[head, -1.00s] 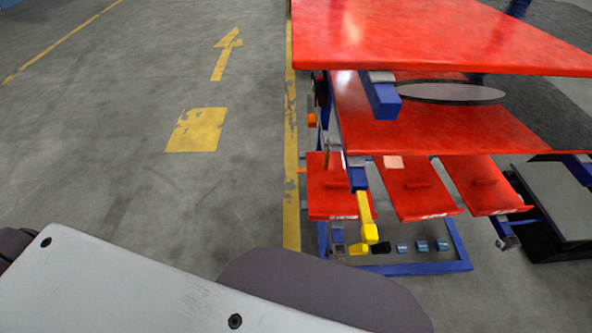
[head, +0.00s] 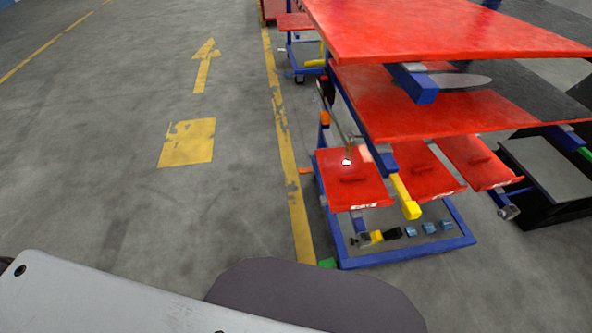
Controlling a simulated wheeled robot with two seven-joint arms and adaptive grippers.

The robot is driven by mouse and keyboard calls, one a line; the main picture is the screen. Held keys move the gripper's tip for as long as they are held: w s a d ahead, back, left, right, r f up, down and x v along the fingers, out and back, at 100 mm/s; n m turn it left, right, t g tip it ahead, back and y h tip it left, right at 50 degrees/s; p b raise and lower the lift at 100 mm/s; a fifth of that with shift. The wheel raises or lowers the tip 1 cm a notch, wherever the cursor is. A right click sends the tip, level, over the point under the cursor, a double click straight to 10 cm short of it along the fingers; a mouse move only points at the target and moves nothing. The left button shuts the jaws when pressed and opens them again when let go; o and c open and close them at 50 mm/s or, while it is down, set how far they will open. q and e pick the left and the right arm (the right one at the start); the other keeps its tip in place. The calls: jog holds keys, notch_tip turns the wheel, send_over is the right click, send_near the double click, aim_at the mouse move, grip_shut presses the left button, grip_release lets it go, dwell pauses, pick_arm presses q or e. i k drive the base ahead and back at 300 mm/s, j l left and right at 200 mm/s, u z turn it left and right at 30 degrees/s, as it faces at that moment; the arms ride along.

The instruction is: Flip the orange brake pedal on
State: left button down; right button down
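A blue-framed cart with red shelves (head: 440,30) stands at the right in the head view. A small flat orange piece (head: 305,170) sticks out low at the cart's left side, near the floor. Another small orange block (head: 325,117) is higher on the frame's left side. Both are too small to tell which is the brake pedal or how it is set. A small green piece (head: 327,263) shows at the near left corner of the blue base. Neither of my grippers is in view.
Red tilted trays (head: 350,185) and a yellow-ended bar (head: 405,197) stick out from the cart's near side. A second red and blue cart (head: 294,22) stands behind. A dark box (head: 545,175) is at right. The grey floor at left is clear.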

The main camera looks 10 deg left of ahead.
aim_at(305, 170)
jog(key=j+z, duration=0.15)
jog(key=j, duration=0.75)
jog(key=i+j, duration=0.1)
jog(key=j, duration=0.2)
jog(key=i+j+z, duration=0.1)
jog(key=j, duration=0.2)
jog(key=i+j, duration=0.1)
jog(key=j, duration=0.2)
jog(key=i+j+z, duration=0.1)
jog(key=i+j, duration=0.4)
jog(key=i+j+z, duration=0.1)
jog(key=i+j, duration=0.35)
jog(key=i+j+z, duration=0.1)
jog(key=i+j, duration=0.3)
jog(key=j, duration=0.25)
